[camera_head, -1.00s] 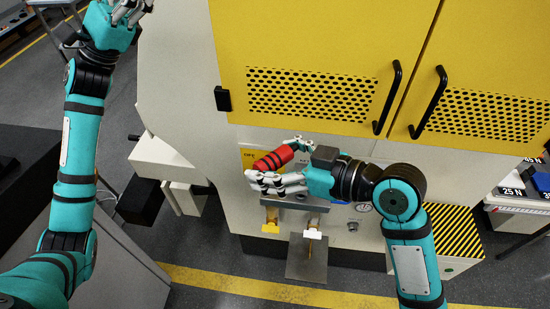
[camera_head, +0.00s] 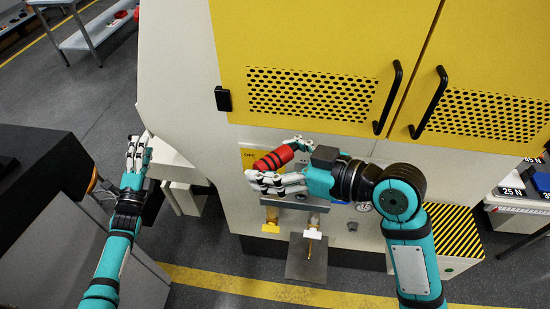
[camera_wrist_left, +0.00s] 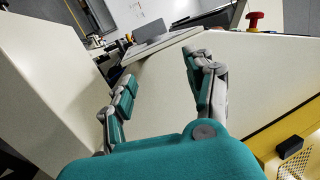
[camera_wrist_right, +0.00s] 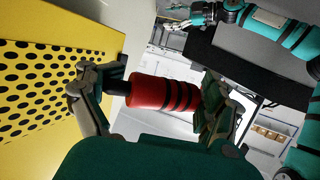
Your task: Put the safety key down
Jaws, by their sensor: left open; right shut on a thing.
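The safety key is a red cylinder with black bands (camera_head: 273,159), held in front of the machine below its yellow doors. My right gripper (camera_head: 277,172) is shut on it, with fingers around both ends. In the right wrist view the red key (camera_wrist_right: 165,94) lies across between the fingers of my right gripper (camera_wrist_right: 150,100), with a black end at the left. My left gripper (camera_head: 137,155) is open and empty beside the machine's pale left side. In the left wrist view its fingers (camera_wrist_left: 160,95) are spread with nothing between them.
The yellow perforated doors (camera_head: 330,60) have black handles (camera_head: 389,97). Below are a metal shelf plate (camera_head: 307,258) and a yellow-tagged fitting (camera_head: 271,222). A black-topped cabinet (camera_head: 40,165) stands left. A red mushroom button (camera_wrist_left: 255,20) shows in the left wrist view.

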